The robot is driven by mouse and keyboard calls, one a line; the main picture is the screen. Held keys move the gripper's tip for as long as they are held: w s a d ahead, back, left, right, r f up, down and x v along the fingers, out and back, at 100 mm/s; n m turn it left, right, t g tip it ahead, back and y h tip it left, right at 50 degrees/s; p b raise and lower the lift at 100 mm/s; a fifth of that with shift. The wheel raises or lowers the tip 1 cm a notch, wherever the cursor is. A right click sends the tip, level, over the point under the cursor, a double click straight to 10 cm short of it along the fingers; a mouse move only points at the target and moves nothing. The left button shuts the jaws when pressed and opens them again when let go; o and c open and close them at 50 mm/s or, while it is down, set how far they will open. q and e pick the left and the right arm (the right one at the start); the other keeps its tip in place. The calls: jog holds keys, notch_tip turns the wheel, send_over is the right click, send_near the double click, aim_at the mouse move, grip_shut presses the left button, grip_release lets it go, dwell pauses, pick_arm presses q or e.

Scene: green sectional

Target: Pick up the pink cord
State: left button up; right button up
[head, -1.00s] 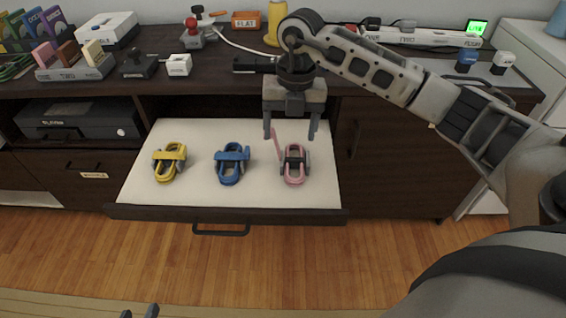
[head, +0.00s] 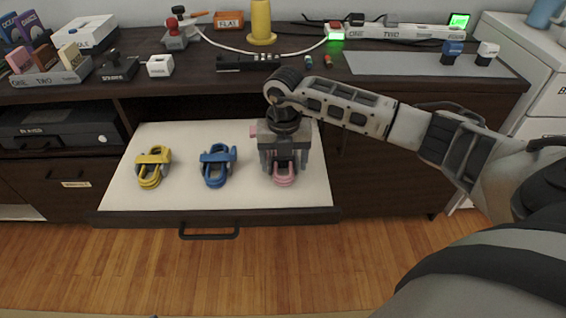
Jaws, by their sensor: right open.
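The pink cord (head: 284,180) is a small coiled bundle at the right side of the open white-lined drawer (head: 205,203). My right gripper (head: 284,170) points down over it with its jaws open. Its fingers come down around or just above the bundle and hide much of it; contact cannot be told. A bit of pink shows left of the gripper body. A blue cord (head: 215,178) lies in the middle of the drawer and a yellow cord (head: 150,180) at its left. My left gripper does not show.
The dark cabinet top (head: 200,80) above the drawer holds a power strip (head: 400,32), a yellow cylinder (head: 261,22), a grey mat (head: 425,64) and small boxes. The drawer's front edge with its handle (head: 210,233) stands out over the wooden floor.

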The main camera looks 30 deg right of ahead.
aim_at(284, 171)
notch_tip(284, 171, down, 4)
jog(key=shift+r, duration=0.35)
jog(key=c, duration=1.1)
jog(key=shift+r, duration=0.1)
